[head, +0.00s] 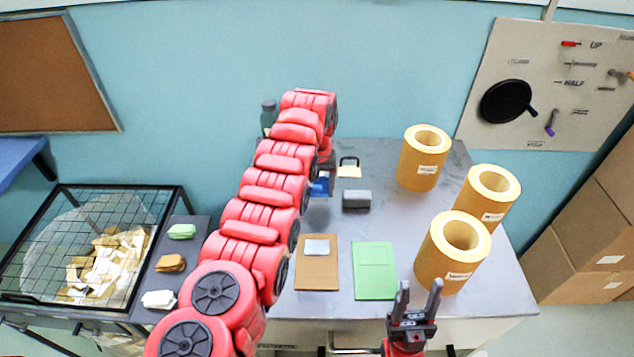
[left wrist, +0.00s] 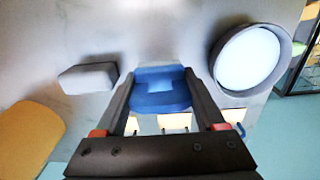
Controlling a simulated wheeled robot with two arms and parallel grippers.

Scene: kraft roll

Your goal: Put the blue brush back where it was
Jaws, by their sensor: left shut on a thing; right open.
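The blue brush (head: 320,186) is at the back of the grey table, just right of my left arm. In the left wrist view the blue brush (left wrist: 162,88) sits between the two fingers. My left gripper (head: 325,171) is shut on it, and the fingers (left wrist: 159,76) touch its sides. My arm hides part of it in the head view, and I cannot tell whether it touches the table. My right gripper (head: 421,288) is open and empty at the table's front edge, below the nearest kraft roll (head: 453,252).
Two more rolls (head: 424,158) (head: 487,193) stand at right. A brown pad (head: 317,272) and green pad (head: 374,270) lie in front. A tool board (head: 535,60) hangs behind.

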